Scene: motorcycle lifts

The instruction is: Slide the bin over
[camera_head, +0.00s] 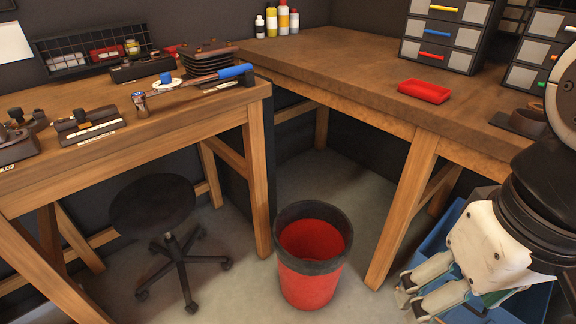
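A red bin (308,285) with a wide black rim stands upright on the grey floor, between the legs of two wooden workbenches. It is open at the top, and its visible inside is red with nothing clearly in it. My gripper (423,301) is at the lower right, to the right of the bin and apart from it. Its two pale fingers point down and left, with a gap between them and nothing held in it. The gripper hangs in front of a blue container in the picture.
A bench leg (403,210) stands between bin and gripper in the picture; another leg (258,180) is left of the bin. A black wheeled stool (152,206) stands further left. A blue container (415,257) is partly hidden by my arm. Floor before the bin looks clear.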

